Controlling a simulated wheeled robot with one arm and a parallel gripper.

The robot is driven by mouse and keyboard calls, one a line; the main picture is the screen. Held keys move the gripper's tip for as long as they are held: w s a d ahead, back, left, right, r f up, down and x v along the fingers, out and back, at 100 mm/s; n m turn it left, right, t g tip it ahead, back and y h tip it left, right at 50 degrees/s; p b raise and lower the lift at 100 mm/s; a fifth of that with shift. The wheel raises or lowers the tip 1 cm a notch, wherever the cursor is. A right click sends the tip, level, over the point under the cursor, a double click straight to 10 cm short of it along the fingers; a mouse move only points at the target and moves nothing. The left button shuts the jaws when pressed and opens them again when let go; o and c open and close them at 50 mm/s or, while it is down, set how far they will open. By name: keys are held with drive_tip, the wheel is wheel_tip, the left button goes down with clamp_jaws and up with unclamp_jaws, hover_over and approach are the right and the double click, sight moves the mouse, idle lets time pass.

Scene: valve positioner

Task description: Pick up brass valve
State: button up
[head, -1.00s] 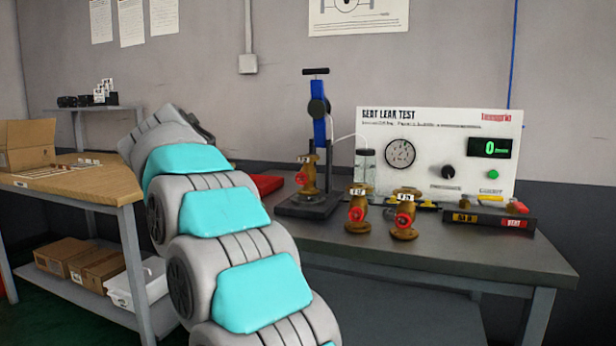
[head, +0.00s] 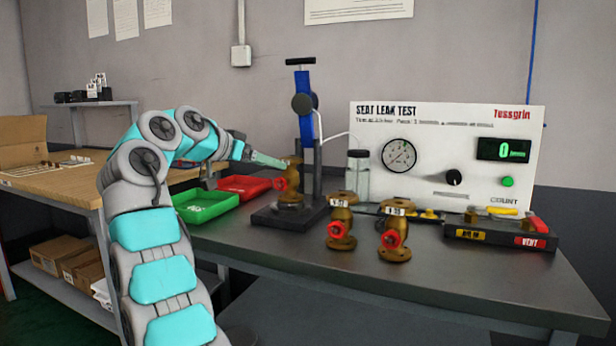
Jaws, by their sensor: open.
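Three brass valves with red handwheels are on the grey bench. One brass valve (head: 291,187) stands upright in the blue-and-black test stand (head: 305,130). My gripper (head: 280,163) is at the upper left side of the valve in the stand. Its jaws are open; whether they touch that valve I cannot tell, as the fingertips are small and partly overlap it.
A green tray (head: 205,208) and a red tray (head: 243,188) lie left of the stand, below my arm. A white leak-test panel (head: 445,150) stands behind the valves. A black control box (head: 500,232) is at the right. The front right bench top is clear.

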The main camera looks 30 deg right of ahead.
sight(290, 171)
drive_tip(key=shift+x, duration=4.25)
drive_tip(key=shift+s, duration=0.2)
drive_tip(key=shift+c, duration=0.4)
clamp_jaws()
